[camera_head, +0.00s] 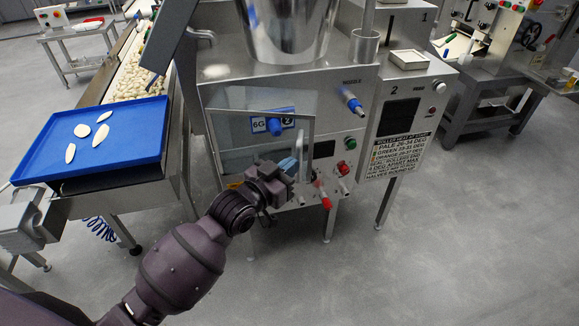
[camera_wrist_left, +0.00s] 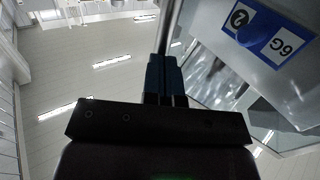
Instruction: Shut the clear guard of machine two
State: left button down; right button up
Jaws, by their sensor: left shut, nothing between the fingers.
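The clear guard (camera_head: 245,104) is a see-through panel on the front of machine two (camera_head: 336,84). It carries a blue and white label reading 6G and 2, with a blue knob (camera_head: 274,127) over it. I cannot tell how far the guard stands off the machine. My left gripper (camera_head: 296,160) is shut and empty, at the lower right part of the guard beside its edge; contact is unclear. In the left wrist view the blue fingertips (camera_wrist_left: 166,75) are together. The guard (camera_wrist_left: 222,35) is to their right, its label upside down. My right gripper is not in view.
Red-tipped and other small fittings (camera_head: 325,195) stick out just right of my left gripper. A blue tray (camera_head: 105,152) with pale pieces sits on the conveyor at left. A steel bowl (camera_head: 290,30) tops the machine. The floor at lower right is clear.

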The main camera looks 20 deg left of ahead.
aim_at(312, 146)
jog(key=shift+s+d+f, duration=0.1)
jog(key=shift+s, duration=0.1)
pick_arm(q)
jog(key=w, duration=0.1)
jog(key=w+y, duration=0.1)
jog(key=d+n+p, duration=0.1)
jog(key=shift+w+d+r+t+y, duration=0.1)
jog(key=shift+w+r+t+y, duration=0.2)
jog(key=shift+w+t, duration=0.1)
jog(key=shift+n+y, duration=0.3)
jog(key=x, duration=0.7)
jog(key=shift+d+f, duration=0.2)
jog(key=shift+f, duration=0.15)
jog(key=shift+w, duration=0.35)
jog(key=shift+r, duration=0.25)
jog(key=shift+w, duration=0.1)
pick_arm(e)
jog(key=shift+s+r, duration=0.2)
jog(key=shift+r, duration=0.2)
pick_arm(q)
jog(key=shift+r, duration=0.15)
